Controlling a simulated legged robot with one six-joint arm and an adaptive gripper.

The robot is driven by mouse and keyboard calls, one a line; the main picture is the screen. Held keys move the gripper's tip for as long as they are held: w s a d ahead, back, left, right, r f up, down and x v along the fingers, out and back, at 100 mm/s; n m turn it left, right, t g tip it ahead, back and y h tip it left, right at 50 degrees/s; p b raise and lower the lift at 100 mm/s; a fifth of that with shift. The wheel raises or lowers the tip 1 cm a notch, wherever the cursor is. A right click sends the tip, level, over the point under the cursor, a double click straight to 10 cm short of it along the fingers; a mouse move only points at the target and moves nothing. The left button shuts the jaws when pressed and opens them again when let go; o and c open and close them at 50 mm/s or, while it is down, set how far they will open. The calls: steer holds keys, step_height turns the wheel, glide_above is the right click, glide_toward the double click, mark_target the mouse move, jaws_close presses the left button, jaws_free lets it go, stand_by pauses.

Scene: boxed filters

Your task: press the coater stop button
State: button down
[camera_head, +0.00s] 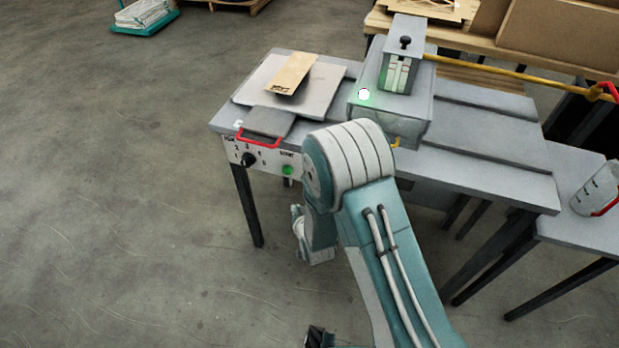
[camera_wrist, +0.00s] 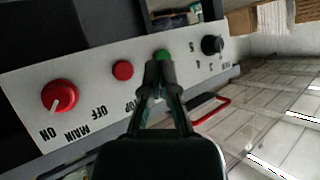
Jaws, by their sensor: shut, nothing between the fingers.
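In the wrist view, a control panel (camera_wrist: 85,92) appears upside down. Its round red button (camera_wrist: 122,70) sits beside a partly hidden label whose visible letters read "TOP". My gripper (camera_wrist: 160,72) is shut and empty, its fingertips right of the red button and overlapping the lower part of the green button (camera_wrist: 162,55). I cannot tell whether the tips touch the panel. In the head view, the green button (camera_head: 288,170) shows on the front of the coater table (camera_head: 480,138); my arm hides the red button and my fingertips.
A red main knob (camera_wrist: 60,97) and a black dial (camera_wrist: 212,45) flank the buttons. A red handle (camera_wrist: 210,111) projects near the panel. A box unit (camera_head: 405,125) with a lit white-green lamp (camera_head: 364,94) stands on the table.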

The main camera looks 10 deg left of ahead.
steer(key=w, duration=0.8)
steer(key=shift+w+d, duration=0.3)
steer(key=shift+w, duration=0.1)
stand_by(1.2)
steer(key=shift+w+d+r, duration=0.1)
steer(key=shift+w, duration=0.3)
steer(key=shift+w, duration=0.5)
stand_by(0.7)
stand_by(0.3)
steer(key=shift+s, duration=0.95)
